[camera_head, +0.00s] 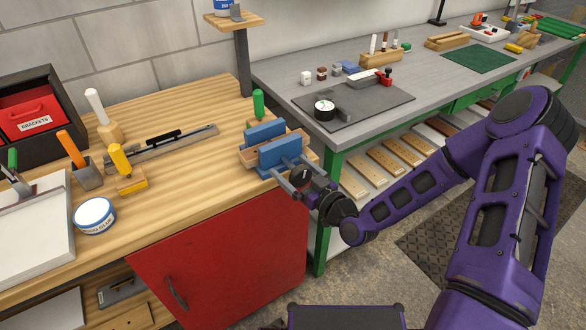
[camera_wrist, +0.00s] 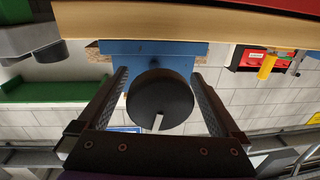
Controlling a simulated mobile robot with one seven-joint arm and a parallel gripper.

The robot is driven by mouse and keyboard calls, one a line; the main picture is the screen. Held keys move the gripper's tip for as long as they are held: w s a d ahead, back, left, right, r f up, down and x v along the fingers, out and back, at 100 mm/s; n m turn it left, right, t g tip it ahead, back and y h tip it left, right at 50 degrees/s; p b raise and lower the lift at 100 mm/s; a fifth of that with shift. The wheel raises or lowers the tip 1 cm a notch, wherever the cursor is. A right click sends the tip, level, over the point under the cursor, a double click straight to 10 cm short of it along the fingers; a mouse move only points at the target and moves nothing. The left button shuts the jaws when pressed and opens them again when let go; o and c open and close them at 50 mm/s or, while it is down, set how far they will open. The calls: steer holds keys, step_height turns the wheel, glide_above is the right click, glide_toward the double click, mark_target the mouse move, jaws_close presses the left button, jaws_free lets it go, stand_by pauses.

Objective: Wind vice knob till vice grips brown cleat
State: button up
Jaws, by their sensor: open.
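The blue vice (camera_head: 283,152) is mounted at the right front corner of the wooden bench. The brown cleat (camera_head: 251,157) lies between its blue jaws, mostly hidden; whether both jaws touch it I cannot tell. The vice knob (camera_head: 299,177) is a dark round disc in front of the vice. In the wrist view the knob (camera_wrist: 160,105) shows a pale line low on its face, with the blue front jaw (camera_wrist: 150,50) behind it. My gripper (camera_wrist: 160,76) is open, its fingers on either side of the knob with narrow gaps; it also shows in the head view (camera_head: 306,184).
A green-handled tool (camera_head: 258,104) stands behind the vice. A red cabinet door (camera_head: 225,255) is below. A grey bench (camera_head: 430,75) stands behind to the right.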

steer(key=shift+c, duration=0.2)
steer(key=c, duration=1.3)
steer(key=shift+f, duration=0.1)
steer(key=m+b, duration=0.2)
steer(key=m, duration=0.2)
steer(key=shift+m, duration=0.4)
steer(key=m+t+b, duration=0.1)
steer(key=m, duration=0.4)
steer(key=shift+m, duration=0.4)
